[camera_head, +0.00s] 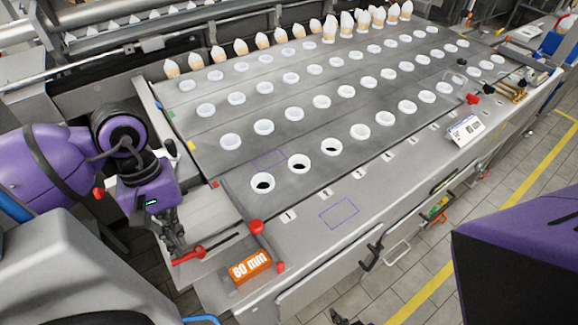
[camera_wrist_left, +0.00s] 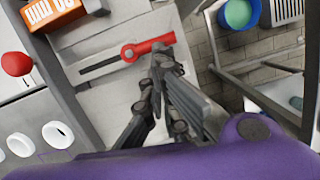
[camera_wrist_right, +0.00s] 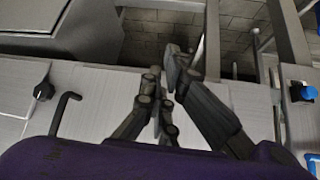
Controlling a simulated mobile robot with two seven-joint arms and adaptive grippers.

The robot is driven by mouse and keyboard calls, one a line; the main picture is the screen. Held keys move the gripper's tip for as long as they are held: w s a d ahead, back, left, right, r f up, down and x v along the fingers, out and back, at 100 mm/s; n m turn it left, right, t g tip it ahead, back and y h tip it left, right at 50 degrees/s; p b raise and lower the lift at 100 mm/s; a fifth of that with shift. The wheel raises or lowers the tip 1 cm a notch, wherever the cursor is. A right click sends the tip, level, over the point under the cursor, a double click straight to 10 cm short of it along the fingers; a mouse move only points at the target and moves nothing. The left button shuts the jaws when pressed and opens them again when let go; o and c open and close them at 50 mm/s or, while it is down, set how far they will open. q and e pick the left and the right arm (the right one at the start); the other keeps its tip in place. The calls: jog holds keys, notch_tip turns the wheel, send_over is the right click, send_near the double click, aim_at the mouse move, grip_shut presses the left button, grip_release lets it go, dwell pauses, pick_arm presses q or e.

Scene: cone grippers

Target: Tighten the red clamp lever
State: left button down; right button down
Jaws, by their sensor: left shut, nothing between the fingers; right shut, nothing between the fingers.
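The red clamp lever (camera_head: 188,256) sits at a dark slot on the light metal plate at the machine's near left corner. In the left wrist view the lever (camera_wrist_left: 150,46) lies across the slot's end, its round pivot to the left and its handle to the right. My left gripper (camera_head: 178,249) is shut and empty, its fingertips right at the lever. In the left wrist view the fingertips (camera_wrist_left: 160,66) overlap the lever's lower edge; I cannot tell if they touch. My right gripper (camera_wrist_right: 164,66) is shut and empty above a metal edge, away from the lever.
An orange 80 mm block (camera_head: 250,265) and a red ball knob (camera_head: 256,227) stand right of the lever. Rows of white-rimmed holes (camera_head: 262,183) fill the table, with filled cones (camera_head: 240,47) along the back. In the right wrist view are a black knob (camera_wrist_right: 43,91) and a bent rod handle (camera_wrist_right: 62,108).

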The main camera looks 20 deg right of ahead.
jog(key=shift+w, duration=0.15)
pick_arm(q)
jog(key=shift+w+d+f+b, duration=0.1)
jog(key=shift+w+d+b, duration=0.3)
jog(key=shift+d, duration=0.25)
jog(key=shift+w, duration=0.1)
jog(key=shift+r, duration=0.3)
jog(key=v, duration=1.1)
jog(key=shift+r, duration=0.2)
pick_arm(e)
jog(key=shift+w+a+f, duration=0.2)
jog(key=shift+w, duration=0.55)
